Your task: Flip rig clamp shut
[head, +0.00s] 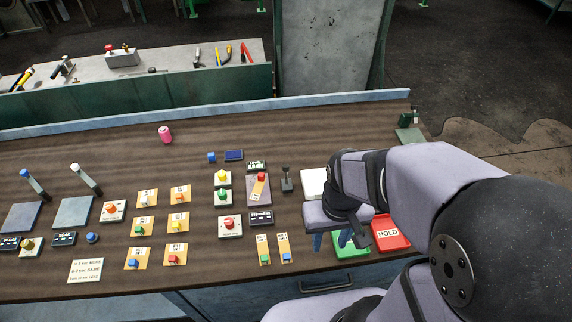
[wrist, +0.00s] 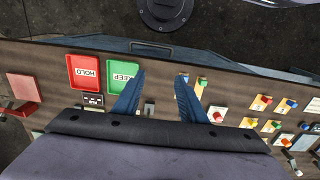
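I cannot read any label naming the rig clamp, so I cannot tell for certain which device it is. A small dark upright handle on a grey base (head: 286,184) stands mid-bench. My gripper (head: 331,240) is over the right part of the bench near the green tray, far from the levers. Its blue fingers are apart and empty in the wrist view (wrist: 160,76).
A green KEEP tray (wrist: 124,76) and a red HOLD tray (head: 391,234) lie near the front edge. A pale square pad (head: 313,182) is partly behind my arm. Several coloured-knob blocks crowd mid-bench. A pink cylinder (head: 165,134) stands at the back, with clear room around it.

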